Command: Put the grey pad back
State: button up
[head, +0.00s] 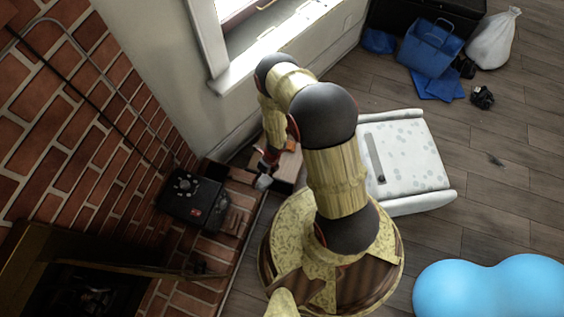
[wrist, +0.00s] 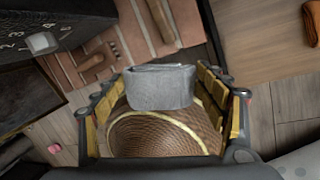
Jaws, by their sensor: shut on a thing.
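The grey pad (wrist: 160,88) is a small, folded-looking block between the fingertips of my gripper (wrist: 162,80) in the wrist view. My gripper is shut on it. In the head view the pad (head: 263,182) is a small pale patch below my gripper (head: 267,168), over the right edge of the brick hearth. My arm covers part of this area. I cannot tell from these views where the pad belongs.
A black box with a dial (head: 192,198) stands on the brick hearth (head: 180,295), left of my gripper. A brown wooden piece (wrist: 97,65) lies on the bricks. A white cushioned seat (head: 415,150) and a blue cushion (head: 490,290) are at right. Wood floor lies between them.

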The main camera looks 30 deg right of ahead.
jog(key=s+d+f+n+h, duration=0.35)
jog(key=d+f, duration=0.25)
jog(key=d, duration=0.2)
jog(key=shift+n, duration=0.35)
jog(key=w+d+f+b, duration=0.1)
jog(key=w+d+f, duration=0.1)
jog(key=w, duration=0.1)
jog(key=w+d+f+b, duration=0.2)
jog(key=w+f, duration=0.1)
jog(key=w, duration=0.1)
jog(key=w+d+f+b, duration=0.1)
jog(key=w+d+f, duration=0.1)
jog(key=w, duration=0.1)
jog(key=shift+w+f, duration=0.2)
jog(key=shift+w, duration=0.1)
jog(key=shift+w+d+f+b, duration=0.15)
jog(key=shift+w+f+b, duration=0.2)
jog(key=shift+f+b, duration=0.3)
jog(key=b, duration=0.1)
jog(key=w+f+b, duration=0.1)
jog(key=b, duration=0.1)
jog(key=shift+w+d, duration=0.2)
jog(key=shift+d, duration=0.15)
jog(key=shift+f, duration=0.1)
